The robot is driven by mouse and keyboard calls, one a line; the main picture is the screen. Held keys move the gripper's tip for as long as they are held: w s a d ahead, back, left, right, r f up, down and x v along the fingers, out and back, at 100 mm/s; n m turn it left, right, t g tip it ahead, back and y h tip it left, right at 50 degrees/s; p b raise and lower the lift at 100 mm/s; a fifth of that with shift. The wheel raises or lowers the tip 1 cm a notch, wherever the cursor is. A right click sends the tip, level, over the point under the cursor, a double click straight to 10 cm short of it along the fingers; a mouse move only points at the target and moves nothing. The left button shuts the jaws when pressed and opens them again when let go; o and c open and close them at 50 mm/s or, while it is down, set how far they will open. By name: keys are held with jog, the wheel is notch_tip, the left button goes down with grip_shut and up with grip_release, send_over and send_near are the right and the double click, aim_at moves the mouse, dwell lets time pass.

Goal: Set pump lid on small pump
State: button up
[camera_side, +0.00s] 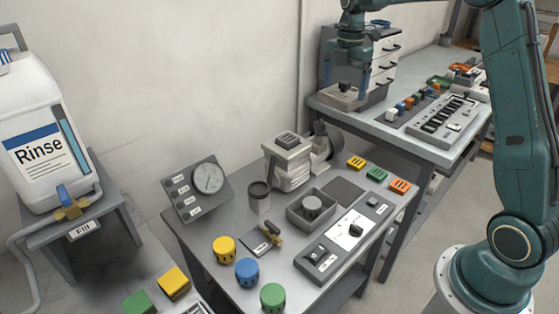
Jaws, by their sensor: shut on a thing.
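My gripper (345,84) points down at the left end of the back table. Its two blue-grey fingers are shut on a low beige block, which looks like the pump lid (342,99). The block is at or just above the table top; I cannot tell whether it touches. On the front table stands a beige pump body with a dark grey ribbed top (287,158). A second, smaller grey and beige unit (321,150) stands right behind it, partly hidden; it may be the small pump, but I cannot tell surely.
The front table holds a gauge panel (204,188), a dark cup (259,197), a grey tray (298,213) with a round knob, a switch panel (334,246), and coloured caps and blocks. A drawer unit (385,68) stands close behind my gripper. A Rinse jug (40,140) stands left.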

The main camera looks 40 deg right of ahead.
jog(key=w+a+r, duration=0.7)
jog(key=w+a, duration=0.1)
jog(key=w, duration=0.4)
jog(key=shift+a, duration=0.25)
dwell(0.3)
jog(key=shift+f, duration=9.9)
jog(key=shift+f, duration=0.65)
jog(key=o, duration=0.9)
jog(key=shift+r, duration=0.15)
